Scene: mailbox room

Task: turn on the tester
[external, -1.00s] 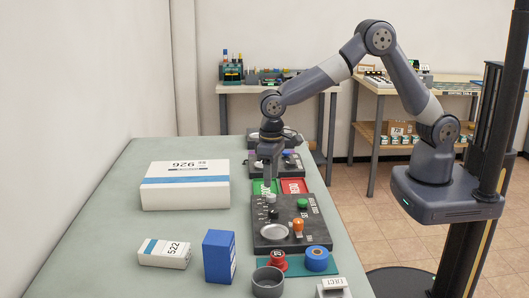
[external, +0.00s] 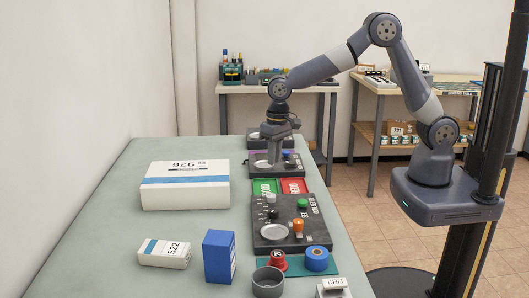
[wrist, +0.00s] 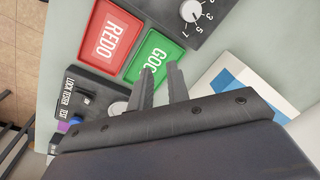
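The lock tester (external: 291,165) is a dark box on the bench behind the trays, partly hidden by my gripper (external: 275,164) in the external view. In the wrist view the tester (wrist: 98,90) is at the left, labelled "LOCK TESTER" and "TEST". It shows a small black switch (wrist: 84,99), a blue part (wrist: 75,121) and a pale round disc (wrist: 118,107). My gripper (wrist: 161,72) points down with a gap between its fingers and nothing held. It is over or beside the tester; contact cannot be told.
A green tray (external: 262,182) and a red tray (external: 293,182) lie in front of the tester. Nearer is a dark panel (external: 268,211) with a dial, buttons and an orange knob. Another dark device (external: 258,134) stands behind. A white box (external: 186,198) stands at the left.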

